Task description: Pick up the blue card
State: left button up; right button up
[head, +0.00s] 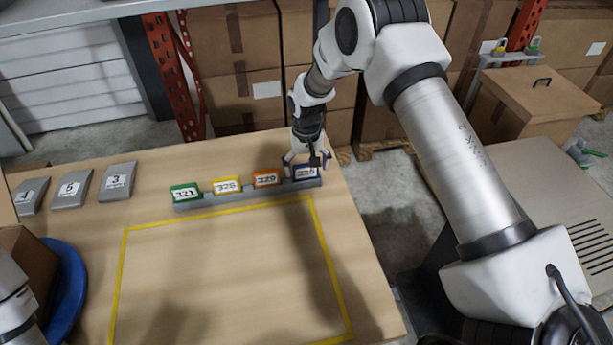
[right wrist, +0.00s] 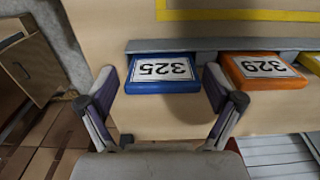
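The blue card (head: 305,172) stands at the right end of a grey rack (head: 248,195) on the wooden table, partly hidden by my right gripper (head: 306,160) in the head view. In the right wrist view the blue card (right wrist: 162,72) has a white label reading 325, upside down. My right gripper is open there, with one finger on each side of the card's near edge (right wrist: 160,97). I cannot tell whether the fingers touch it. My left gripper is not in view.
Orange (head: 266,179), yellow (head: 227,186) and green (head: 186,193) cards stand left of it in the rack. Grey numbered blocks (head: 75,186) sit further left. A yellow outline (head: 235,212) marks bare table in front. Cardboard boxes (head: 235,50) stand behind.

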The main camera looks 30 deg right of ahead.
jog(key=c, duration=0.4)
jog(key=shift+a, duration=0.15)
jog(key=shift+c, duration=0.2)
